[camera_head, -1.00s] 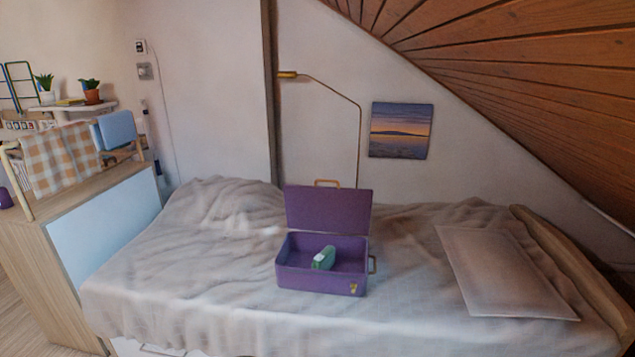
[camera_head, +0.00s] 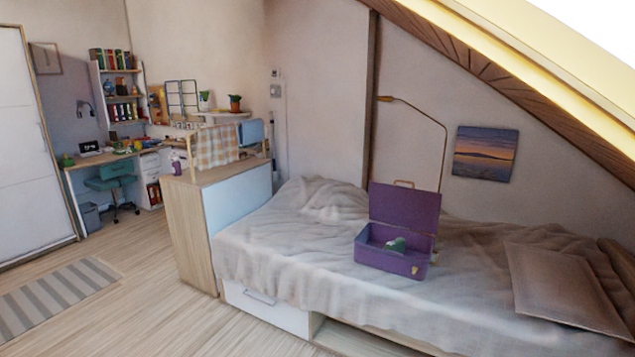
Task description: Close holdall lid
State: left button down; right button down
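The purple holdall (camera_head: 389,262) stands on the bed in the head view, right of the middle. Its lid (camera_head: 405,206) is raised, standing up at the back with a tan handle on its top edge. A green and white item (camera_head: 396,244) lies inside the box. A small gold clasp shows on the front face, and another handle is on the right side. Neither of my grippers shows in the head view.
The bed (camera_head: 310,262) has a rumpled grey cover and a pillow (camera_head: 560,285) at right. A wooden cabinet (camera_head: 190,215) stands at the bed's left end. The sloped ceiling comes low at right. Wooden floor (camera_head: 165,315) is free in front, with a striped rug (camera_head: 55,295).

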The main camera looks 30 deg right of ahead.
aim_at(411, 208)
jog(key=z, duration=0.15)
jog(key=i, duration=1.95)
jog(key=z, duration=0.55)
